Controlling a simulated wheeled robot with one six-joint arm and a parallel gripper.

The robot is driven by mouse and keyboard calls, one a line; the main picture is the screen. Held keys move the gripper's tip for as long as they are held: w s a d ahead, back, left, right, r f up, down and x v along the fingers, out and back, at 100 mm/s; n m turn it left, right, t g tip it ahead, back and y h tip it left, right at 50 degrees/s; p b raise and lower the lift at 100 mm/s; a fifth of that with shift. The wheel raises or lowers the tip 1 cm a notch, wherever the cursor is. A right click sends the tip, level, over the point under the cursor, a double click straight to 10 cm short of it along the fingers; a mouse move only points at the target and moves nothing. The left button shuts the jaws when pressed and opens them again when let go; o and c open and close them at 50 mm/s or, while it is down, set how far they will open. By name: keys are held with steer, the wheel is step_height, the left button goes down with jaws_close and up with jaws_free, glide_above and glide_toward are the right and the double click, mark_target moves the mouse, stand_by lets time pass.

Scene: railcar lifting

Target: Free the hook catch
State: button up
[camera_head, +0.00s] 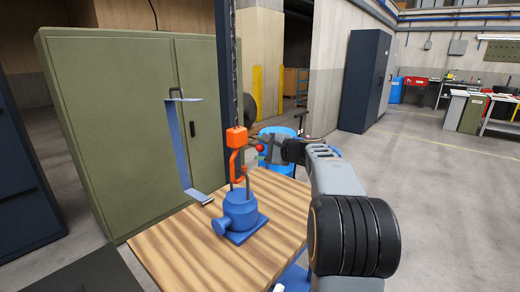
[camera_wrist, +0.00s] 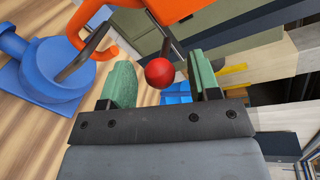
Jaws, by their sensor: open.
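An orange hook (camera_head: 235,166) hangs from a dark chain (camera_head: 238,75) under an orange block (camera_head: 237,138). It meets the grey bail of a blue fixture (camera_head: 241,210) on the wooden table. A red ball (camera_head: 260,147), seemingly the catch's knob, sits to the right of the hook. In the wrist view the red ball (camera_wrist: 159,73) appears between the green-padded fingers of my open gripper (camera_wrist: 160,80), with gaps on both sides. I cannot tell its exact depth. Part of the orange hook (camera_wrist: 92,22) and the blue fixture (camera_wrist: 50,72) show at upper left.
The wooden table (camera_head: 185,255) is mostly bare around the fixture. A blue bracket-like frame (camera_head: 176,145) rises at its left back. A green cabinet (camera_head: 110,120) stands behind, and a blue drum (camera_head: 278,133) stands behind my gripper. Open floor lies to the right.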

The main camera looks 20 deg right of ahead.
steer(key=v, duration=1.3)
steer(key=s+a+f+n+g+h+p, duration=0.1)
steer(key=s+a+f+n+g+h, duration=0.15)
steer(key=f, duration=0.35)
steer(key=s+a+f+n+g+h+p, duration=0.1)
steer(key=s+f+g, duration=0.25)
steer(key=f, duration=0.25)
steer(key=s+a+r+n+g+h+p, duration=0.1)
steer(key=s+a+n+g+h+p, duration=0.1)
steer(key=s+a+n+p, duration=0.3)
steer(key=s+a+r+n+g+h+p, duration=0.1)
steer(key=s+a+n+p, duration=0.4)
steer(key=a, duration=0.7)
steer(key=s+n+g, duration=0.1)
steer(key=s+n, duration=0.1)
steer(key=n, duration=0.2)
steer(key=shift+a+r+h+p, duration=0.35)
steer(key=shift+r+p, duration=0.05)
steer(key=shift+s, duration=0.15)
